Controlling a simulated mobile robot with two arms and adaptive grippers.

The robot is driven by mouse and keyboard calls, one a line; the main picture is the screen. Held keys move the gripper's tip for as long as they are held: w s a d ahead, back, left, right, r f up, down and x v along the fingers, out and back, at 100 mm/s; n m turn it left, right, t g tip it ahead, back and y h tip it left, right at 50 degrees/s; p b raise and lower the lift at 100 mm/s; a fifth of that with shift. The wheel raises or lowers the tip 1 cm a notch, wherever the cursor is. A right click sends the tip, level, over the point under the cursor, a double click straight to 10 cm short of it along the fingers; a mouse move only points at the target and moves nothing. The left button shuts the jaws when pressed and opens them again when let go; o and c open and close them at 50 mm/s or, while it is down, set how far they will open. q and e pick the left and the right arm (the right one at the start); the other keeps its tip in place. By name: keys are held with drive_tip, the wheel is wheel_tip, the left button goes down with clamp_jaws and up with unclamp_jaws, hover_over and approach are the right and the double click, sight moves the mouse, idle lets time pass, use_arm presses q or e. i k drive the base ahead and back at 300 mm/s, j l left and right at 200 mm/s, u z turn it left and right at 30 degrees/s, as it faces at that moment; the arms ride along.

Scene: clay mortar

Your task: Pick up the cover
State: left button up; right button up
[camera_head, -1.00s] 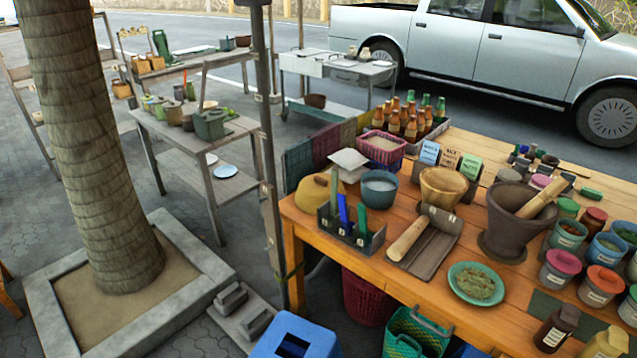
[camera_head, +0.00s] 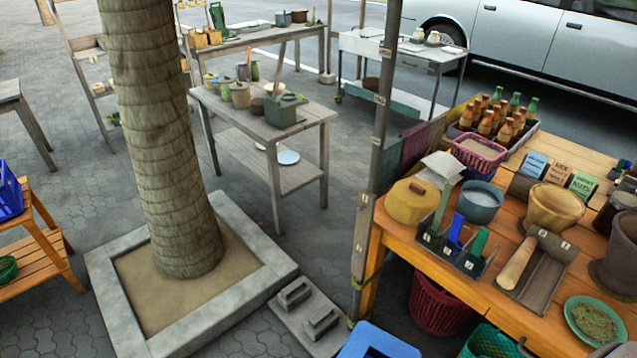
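No thing is plainly marked as the cover. A round tan-yellow piece with a small knob on top (camera_head: 411,202), which looks like a lid or lidded pot, sits at the left end of the wooden table (camera_head: 407,238). Neither of my grippers is in view.
A tree trunk (camera_head: 165,150) rises from a stone-edged planter (camera_head: 125,305) at left centre. A thin post (camera_head: 378,140) stands before the wooden table's left end. A blue bin (camera_head: 385,343) is below.

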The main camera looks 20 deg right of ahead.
sight(409, 200)
drive_tip(key=i+j+u, duration=0.2)
drive_tip(key=u, duration=0.2)
drive_tip(key=i+j+u, duration=0.1)
drive_tip(key=i+u, duration=0.25)
drive_tip(key=i+z, duration=0.4)
drive_tip(key=i+j+z, duration=0.15)
drive_tip(key=i+z, duration=0.35)
drive_tip(key=z, duration=0.4)
drive_tip(key=i+z, duration=0.1)
drive_tip(key=z, duration=0.4)
drive_tip(key=j+z, duration=0.15)
drive_tip(key=z, duration=0.3)
drive_tip(key=i+j+z, duration=0.1)
drive_tip(key=z, duration=0.4)
